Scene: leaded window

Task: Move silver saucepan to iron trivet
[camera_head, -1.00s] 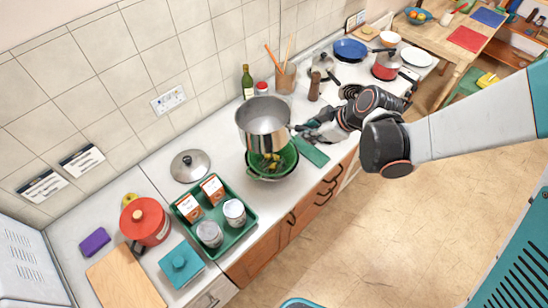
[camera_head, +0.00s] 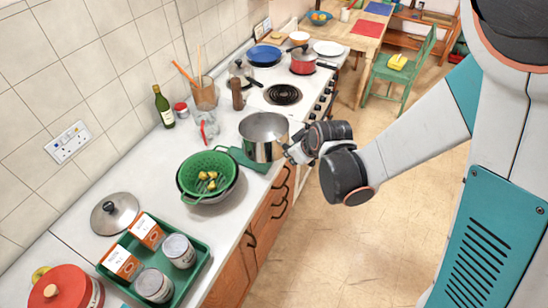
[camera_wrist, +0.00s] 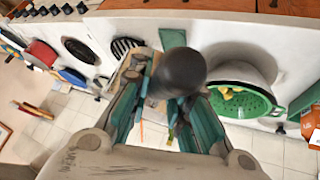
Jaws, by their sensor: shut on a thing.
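The silver saucepan (camera_head: 262,150) is held up by its handle above the counter, to the right of the green colander, with its open top upward. My gripper (camera_head: 296,152) is at the saucepan's right side, shut on the handle. The iron trivet (camera_wrist: 126,46), dark with slats, shows in the wrist view on the counter between the hob and the cloth. In the head view I cannot make it out; the saucepan likely covers it.
The green colander (camera_head: 208,163) with yellow pieces sits in a bowl. A teal cloth (camera_head: 237,155) lies beside it. A glass (camera_head: 206,130) and utensil jar (camera_head: 204,95) stand behind. The hob has a bare burner (camera_head: 283,94), a red pot (camera_head: 303,66) and other pans.

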